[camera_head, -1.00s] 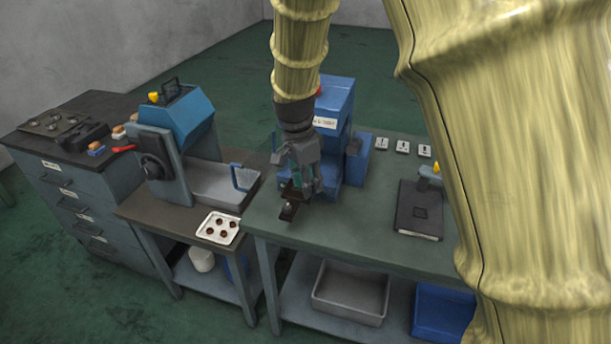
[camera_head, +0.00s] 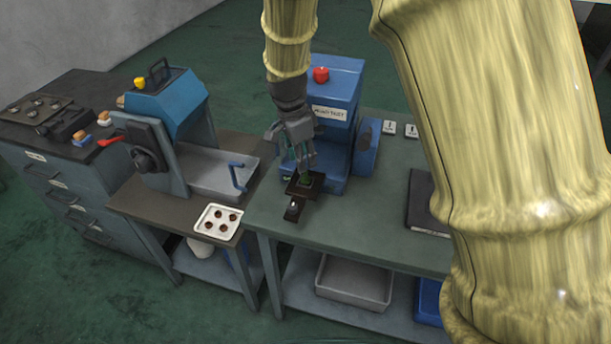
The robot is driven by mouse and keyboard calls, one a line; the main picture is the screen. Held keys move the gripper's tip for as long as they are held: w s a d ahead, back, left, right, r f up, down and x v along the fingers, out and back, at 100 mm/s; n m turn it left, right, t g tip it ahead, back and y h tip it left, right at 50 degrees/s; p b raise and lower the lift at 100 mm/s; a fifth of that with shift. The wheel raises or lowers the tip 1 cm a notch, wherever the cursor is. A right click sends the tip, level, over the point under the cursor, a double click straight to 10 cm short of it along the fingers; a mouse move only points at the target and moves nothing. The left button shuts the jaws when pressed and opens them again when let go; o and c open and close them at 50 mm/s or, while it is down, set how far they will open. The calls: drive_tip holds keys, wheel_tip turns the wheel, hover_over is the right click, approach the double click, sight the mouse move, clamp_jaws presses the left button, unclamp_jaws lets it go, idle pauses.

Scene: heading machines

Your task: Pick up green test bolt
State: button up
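A small green piece, seemingly the green test bolt (camera_head: 305,179), shows on a dark fixture block (camera_head: 293,208) at the left front of the green-topped bench. My gripper (camera_head: 304,165) points down right above this block, in front of the blue machine. Its fingers look spread apart, with the green piece just below or between the tips. Whether the fingers touch it cannot be told, as they partly cover it.
The blue test machine (camera_head: 337,90) with a red knob stands close behind my gripper. A blue-and-grey machine with a metal tray (camera_head: 215,178) stands left. A white plate (camera_head: 218,207) holds several dark round pieces. A black binder (camera_head: 425,200) lies right.

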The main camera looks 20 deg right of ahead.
sight(306, 176)
drive_tip(key=shift+s+f, duration=0.1)
drive_tip(key=shift+s, duration=0.2)
drive_tip(key=shift+s+f+p, duration=0.1)
drive_tip(key=shift+f+p, duration=0.2)
drive_tip(key=shift+p, duration=0.15)
drive_tip(key=shift+d+f+p, duration=0.2)
drive_tip(key=shift+f+p, duration=0.25)
drive_tip(key=shift+f, duration=0.65)
drive_tip(key=shift+d+f+p, duration=0.2)
drive_tip(key=shift+f+p, duration=0.2)
drive_tip(key=shift+f, duration=0.7)
clamp_jaws()
